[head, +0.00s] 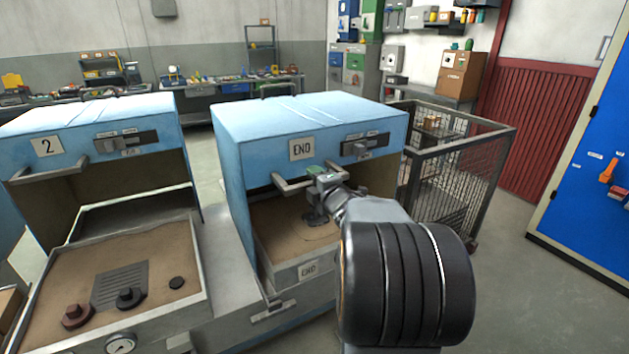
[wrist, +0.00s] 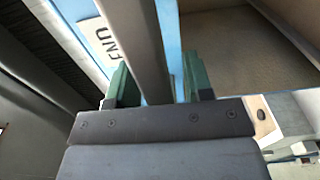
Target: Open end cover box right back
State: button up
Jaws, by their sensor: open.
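The END cover (head: 235,125) is a light blue hood with an END plate (head: 302,149) on its front, standing over a grey sand-filled box (head: 262,232). The front under the hood is open and shows the sand. A grey bar handle (head: 287,185) runs along the hood's lower front edge. My gripper (head: 317,178) is at this handle, partly hidden by my own wrist. In the wrist view, my gripper (wrist: 158,82) is open, with the grey handle bar (wrist: 150,40) between its green fingers. I cannot tell whether either finger touches the bar.
A second blue hood marked 2 (head: 90,125) stands at left, above a sand tray (head: 55,265) holding dark round parts. A wire cage (head: 485,175) stands close on the right. A blue cabinet (head: 590,190) is farther right. Open floor (head: 510,290) lies between.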

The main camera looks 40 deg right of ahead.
jog(key=shift+c, duration=0.5)
grip_shut()
